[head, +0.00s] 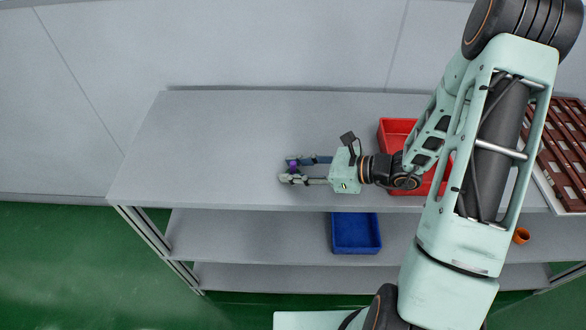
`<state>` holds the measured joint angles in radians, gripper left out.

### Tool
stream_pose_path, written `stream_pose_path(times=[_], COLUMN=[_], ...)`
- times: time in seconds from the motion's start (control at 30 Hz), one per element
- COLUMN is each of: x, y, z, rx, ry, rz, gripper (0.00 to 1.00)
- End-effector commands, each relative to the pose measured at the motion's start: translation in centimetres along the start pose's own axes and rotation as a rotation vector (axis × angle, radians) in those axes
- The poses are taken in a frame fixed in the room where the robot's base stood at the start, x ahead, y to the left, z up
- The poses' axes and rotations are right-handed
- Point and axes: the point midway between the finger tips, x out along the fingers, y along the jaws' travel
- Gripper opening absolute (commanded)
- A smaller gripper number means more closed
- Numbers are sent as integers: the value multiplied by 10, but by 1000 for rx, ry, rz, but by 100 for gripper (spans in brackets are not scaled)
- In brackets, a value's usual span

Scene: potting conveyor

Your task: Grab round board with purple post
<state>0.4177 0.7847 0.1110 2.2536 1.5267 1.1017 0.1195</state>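My gripper (289,170) reaches left over the grey table top, with its two fingers apart from each other. A small purple piece (293,167), which looks like the post, shows between the fingertips. I cannot tell whether the fingers press on it or only stand around it. The round board itself cannot be made out; the fingers may hide it.
A red bin (396,129) stands on the table right of my gripper, partly behind my arm. A blue bin (356,233) sits on the shelf below. A brown slotted tray (562,150) is at the far right, with an orange cup (521,235) below. The table's left part (210,150) is clear.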

Motion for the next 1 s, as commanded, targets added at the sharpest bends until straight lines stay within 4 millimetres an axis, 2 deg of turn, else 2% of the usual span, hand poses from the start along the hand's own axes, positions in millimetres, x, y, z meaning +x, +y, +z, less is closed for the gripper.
stream_pose_path(times=[0.2,0.5,1.0], x=[1,1,-2], y=[0,0,-1], z=[0,0,5], rx=[-1,-1,-2], ry=[0,1,1], rz=[0,0,-1], gripper=[31,0,0])
